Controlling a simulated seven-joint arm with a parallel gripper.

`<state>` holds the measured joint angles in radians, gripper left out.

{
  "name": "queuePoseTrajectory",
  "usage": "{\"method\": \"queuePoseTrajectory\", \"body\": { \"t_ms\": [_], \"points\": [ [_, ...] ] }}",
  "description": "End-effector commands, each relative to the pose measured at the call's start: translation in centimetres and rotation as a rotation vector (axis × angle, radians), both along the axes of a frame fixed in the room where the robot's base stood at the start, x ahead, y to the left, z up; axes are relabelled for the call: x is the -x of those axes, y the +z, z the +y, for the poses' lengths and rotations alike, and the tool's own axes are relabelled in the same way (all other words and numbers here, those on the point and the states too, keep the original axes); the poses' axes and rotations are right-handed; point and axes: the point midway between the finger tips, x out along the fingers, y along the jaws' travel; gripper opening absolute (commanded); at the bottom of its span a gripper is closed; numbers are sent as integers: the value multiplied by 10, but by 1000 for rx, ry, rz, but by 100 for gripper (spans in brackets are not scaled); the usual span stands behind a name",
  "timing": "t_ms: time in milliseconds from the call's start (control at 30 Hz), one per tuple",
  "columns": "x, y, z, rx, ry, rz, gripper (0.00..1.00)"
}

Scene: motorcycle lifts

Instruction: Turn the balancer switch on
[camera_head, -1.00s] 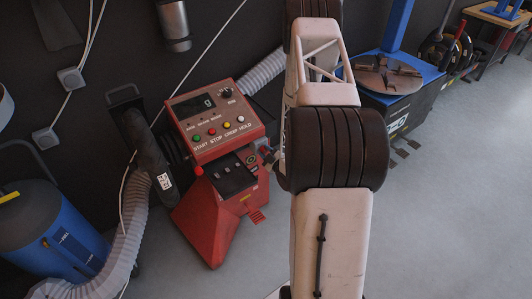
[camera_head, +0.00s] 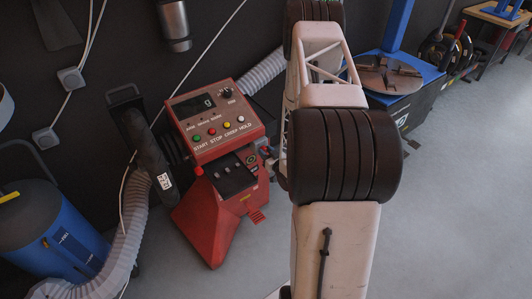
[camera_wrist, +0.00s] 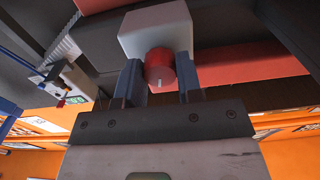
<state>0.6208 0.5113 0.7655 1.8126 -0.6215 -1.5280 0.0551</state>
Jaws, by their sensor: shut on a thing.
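The balancer (camera_head: 205,228) is a red machine with a sloped control panel, left of my arm in the head view. In the wrist view, its switch is a round red knob (camera_wrist: 159,66) with a short pale mark, on a light grey box (camera_wrist: 155,28). My gripper (camera_wrist: 159,82) has its two blue-grey fingers on either side of the knob and is shut on it. The pale mark points toward the bottom of the wrist picture. In the head view my gripper is at the balancer's right side, mostly hidden by my arm, and the knob cannot be made out clearly.
A blue vacuum (camera_head: 60,225) and a pale hose (camera_head: 125,235) stand left of the balancer. A blue-topped tyre machine (camera_head: 390,75) stands behind my arm at the right. The grey floor (camera_head: 455,190) at the right is clear.

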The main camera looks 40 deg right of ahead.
Motion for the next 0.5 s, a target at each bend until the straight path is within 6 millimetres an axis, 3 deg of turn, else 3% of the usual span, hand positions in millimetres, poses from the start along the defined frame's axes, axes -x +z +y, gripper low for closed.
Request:
{"method": "queuePoseTrajectory", "body": {
  "t_ms": [500],
  "points": [
    [0, 0, 0, -275, 0, 0, 10]
  ]
}}
